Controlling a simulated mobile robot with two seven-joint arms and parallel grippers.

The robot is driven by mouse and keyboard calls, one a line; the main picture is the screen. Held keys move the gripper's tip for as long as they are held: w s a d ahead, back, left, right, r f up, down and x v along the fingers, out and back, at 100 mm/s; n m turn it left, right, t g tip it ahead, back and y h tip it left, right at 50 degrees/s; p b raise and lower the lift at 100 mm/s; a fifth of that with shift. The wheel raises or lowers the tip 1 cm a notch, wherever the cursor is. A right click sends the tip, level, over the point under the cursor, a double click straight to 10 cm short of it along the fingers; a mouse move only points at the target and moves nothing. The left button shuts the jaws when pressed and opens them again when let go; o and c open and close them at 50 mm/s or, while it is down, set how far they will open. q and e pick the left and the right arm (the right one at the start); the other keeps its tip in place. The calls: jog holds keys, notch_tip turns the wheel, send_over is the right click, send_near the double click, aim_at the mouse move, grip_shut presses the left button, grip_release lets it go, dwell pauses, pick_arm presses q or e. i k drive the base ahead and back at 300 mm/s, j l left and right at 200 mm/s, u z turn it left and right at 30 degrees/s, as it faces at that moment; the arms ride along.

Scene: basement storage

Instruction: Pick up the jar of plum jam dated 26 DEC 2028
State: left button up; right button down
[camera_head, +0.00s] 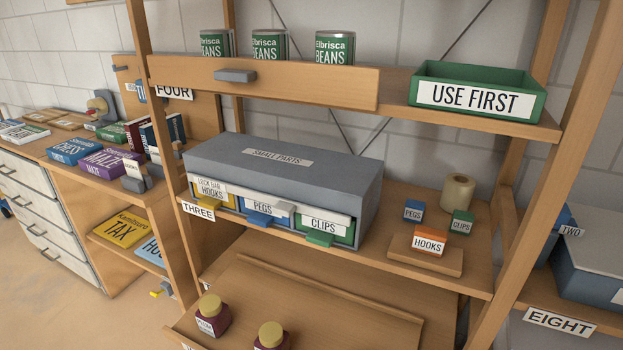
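Two dark jars with yellow lids stand low at the front of the wooden shelf. The left jar (212,321) has a white label that seems to read PLUM, and any date on it is too small to read. The right jar (271,343) is cut off by the bottom edge, so most of its label is out of sight. Neither of my grippers is in view.
Above are a grey SMALL PARTS cabinet (290,160) with drawers, several bean cans and a green USE FIRST tray (530,107). A wooden post (165,140) rises at left.

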aim_at(213, 317)
jog(key=i+j+u, duration=0.1)
jog(key=j+u, duration=0.25)
jog(key=j, duration=0.15)
jog(key=l+u, duration=0.15)
jog(key=k+l+u, duration=0.2)
jog(key=i+l, duration=0.05)
jog(key=l, duration=0.05)
